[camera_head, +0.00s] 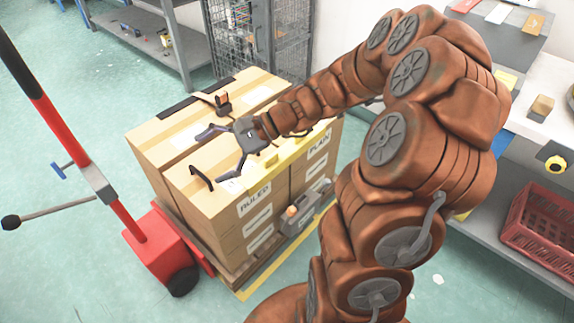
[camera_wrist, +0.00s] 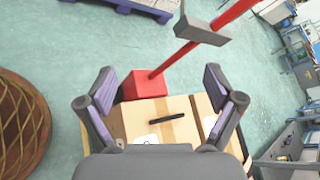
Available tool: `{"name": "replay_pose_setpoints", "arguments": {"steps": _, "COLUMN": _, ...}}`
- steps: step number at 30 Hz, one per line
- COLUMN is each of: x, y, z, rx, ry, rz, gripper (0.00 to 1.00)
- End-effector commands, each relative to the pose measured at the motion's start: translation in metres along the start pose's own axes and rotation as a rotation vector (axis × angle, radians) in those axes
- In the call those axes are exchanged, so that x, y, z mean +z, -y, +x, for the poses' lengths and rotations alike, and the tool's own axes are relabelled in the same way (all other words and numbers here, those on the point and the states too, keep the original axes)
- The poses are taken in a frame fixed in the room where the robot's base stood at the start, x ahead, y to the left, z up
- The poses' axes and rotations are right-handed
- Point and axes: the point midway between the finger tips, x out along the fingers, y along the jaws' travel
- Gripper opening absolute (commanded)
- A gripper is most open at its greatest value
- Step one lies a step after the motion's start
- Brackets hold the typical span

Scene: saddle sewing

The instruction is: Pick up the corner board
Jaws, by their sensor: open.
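My gripper (camera_head: 217,154) is open and empty above the top of the stacked cartons; its two spread fingers also show in the wrist view (camera_wrist: 158,76). I cannot tell for certain which piece is the corner board. A thin black bent piece (camera_head: 201,178) lies on the near-left carton top, just left of my fingers. In the wrist view a short dark bar (camera_wrist: 168,118) on the carton top shows between my fingers, apart from them. A yellow strip (camera_head: 287,157) runs along the cartons' front top edge, partly hidden by my gripper and arm. Flat black strips (camera_head: 172,107) lie along the back-left edge.
The cartons (camera_head: 160,152) stand on a pallet beside a red pallet truck (camera_head: 160,245), whose handle rises at left. A small black and orange device (camera_head: 223,102) stands on the carton tops. A wire cage (camera_head: 280,35) is behind; a shelf with a red crate (camera_head: 540,225) is at right.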

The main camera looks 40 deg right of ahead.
Motion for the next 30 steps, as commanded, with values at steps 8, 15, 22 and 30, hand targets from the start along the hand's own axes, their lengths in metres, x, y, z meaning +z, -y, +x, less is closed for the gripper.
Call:
{"name": "replay_pose_setpoints", "arguments": {"steps": 8, "x": -0.158, "y": 0.014, "z": -0.059, "rx": -0.446, "ry": 0.013, "rz": 0.328, "gripper": 0.92}}
{"name": "replay_pose_setpoints", "arguments": {"steps": 15, "x": -0.295, "y": -0.017, "z": -0.145, "rx": -0.826, "ry": 0.007, "rz": 0.589, "gripper": 0.92}}
{"name": "replay_pose_setpoints", "arguments": {"steps": 22, "x": -0.373, "y": -0.062, "z": -0.205, "rx": -1.062, "ry": 0.003, "rz": 0.743, "gripper": 0.92}}
{"name": "replay_pose_setpoints", "arguments": {"steps": 30, "x": -0.394, "y": -0.067, "z": -0.216, "rx": -1.120, "ry": 0.003, "rz": 0.782, "gripper": 0.92}}
